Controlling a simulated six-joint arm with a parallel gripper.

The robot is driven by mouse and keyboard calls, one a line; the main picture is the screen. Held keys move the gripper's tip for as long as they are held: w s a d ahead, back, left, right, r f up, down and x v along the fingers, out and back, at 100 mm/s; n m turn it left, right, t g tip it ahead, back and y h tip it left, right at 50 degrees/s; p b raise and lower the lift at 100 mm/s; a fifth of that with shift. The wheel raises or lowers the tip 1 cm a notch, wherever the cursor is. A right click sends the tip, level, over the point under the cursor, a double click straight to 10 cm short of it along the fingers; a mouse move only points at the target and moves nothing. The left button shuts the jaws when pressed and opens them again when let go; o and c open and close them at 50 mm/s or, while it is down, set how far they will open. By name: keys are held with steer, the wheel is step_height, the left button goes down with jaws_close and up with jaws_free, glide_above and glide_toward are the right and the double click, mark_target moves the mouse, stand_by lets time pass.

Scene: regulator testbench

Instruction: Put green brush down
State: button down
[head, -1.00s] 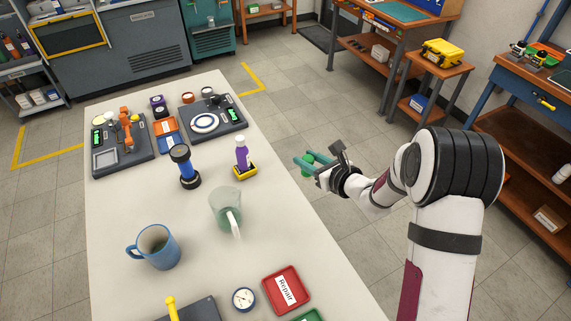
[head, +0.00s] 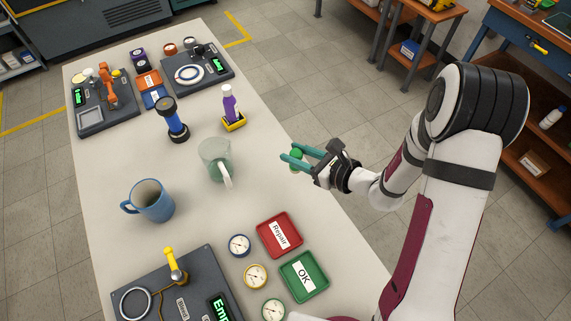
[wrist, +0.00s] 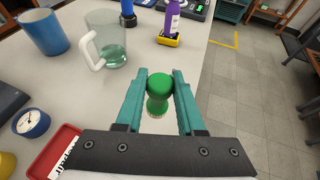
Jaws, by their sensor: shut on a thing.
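My gripper (head: 296,158) is at the right edge of the white table, beside the glass mug. Its teal fingers are shut on the green brush (wrist: 159,88), also seen in the head view (head: 296,154). In the wrist view the brush's round green knob is up between the fingers, with a pale bristle edge below. The brush is held over or just beyond the table's right edge; I cannot tell its exact height.
A clear mug (head: 214,158) with greenish liquid, a blue mug (head: 152,201), a flashlight (head: 173,122) and a purple bottle in a yellow holder (head: 231,106) stand on the table (head: 120,160). Red Repair (head: 280,236) and green OK trays (head: 304,278) and gauges (head: 239,245) lie nearer.

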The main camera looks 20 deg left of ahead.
steer(key=shift+w+a+f, duration=0.1)
steer(key=shift+a+f, duration=0.35)
steer(key=shift+f, duration=0.5)
steer(key=shift+s+a+f, duration=0.1)
steer(key=shift+a+f, duration=0.3)
steer(key=shift+f, duration=0.5)
steer(key=shift+w+a+f, duration=0.1)
steer(key=shift+a+f, duration=0.35)
steer(key=shift+f, duration=0.5)
steer(key=c, duration=0.5)
jaws_free()
steer(key=shift+f, duration=0.15)
